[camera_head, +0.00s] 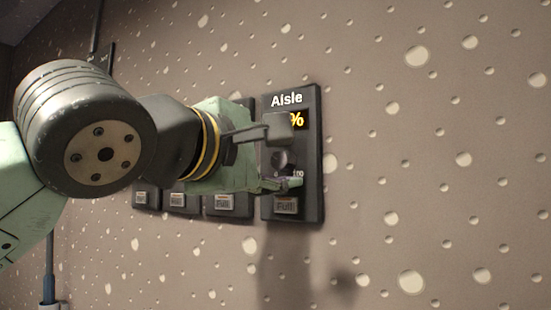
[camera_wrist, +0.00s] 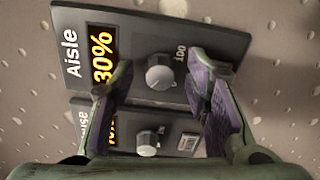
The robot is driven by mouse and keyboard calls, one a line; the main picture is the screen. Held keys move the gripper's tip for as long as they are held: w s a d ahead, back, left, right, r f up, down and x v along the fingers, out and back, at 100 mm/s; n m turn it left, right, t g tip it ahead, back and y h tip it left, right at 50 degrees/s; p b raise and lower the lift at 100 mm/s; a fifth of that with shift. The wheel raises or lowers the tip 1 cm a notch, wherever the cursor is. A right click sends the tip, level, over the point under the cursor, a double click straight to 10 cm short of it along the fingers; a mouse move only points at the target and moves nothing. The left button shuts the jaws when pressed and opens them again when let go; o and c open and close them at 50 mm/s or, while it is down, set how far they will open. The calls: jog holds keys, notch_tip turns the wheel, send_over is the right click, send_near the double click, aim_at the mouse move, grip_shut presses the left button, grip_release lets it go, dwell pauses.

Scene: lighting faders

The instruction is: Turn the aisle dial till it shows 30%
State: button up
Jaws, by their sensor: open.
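The Aisle panel (camera_head: 312,155) is a dark plate on the wall, the rightmost of a row in the head view. In the wrist view the Aisle panel (camera_wrist: 215,38) lies across the top, and its orange display (camera_wrist: 102,58) reads 30%. Its round grey dial (camera_wrist: 161,74) stands out from the plate beside a "100" mark. My gripper (camera_head: 290,155) is open in front of the panel in the head view. In the wrist view my gripper's fingers (camera_wrist: 160,88) are spread on either side of the dial, apart from it. In the head view a finger hides most of the display.
A neighbouring panel with its own dial (camera_wrist: 148,142) and partly hidden display sits close below the Aisle panel in the wrist view. More panels (camera_head: 178,200) stand to the left, largely behind my arm. The speckled wall (camera_head: 430,160) to the right is clear.

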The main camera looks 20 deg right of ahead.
jog(key=shift+s, duration=0.1)
jog(key=v, duration=1.2)
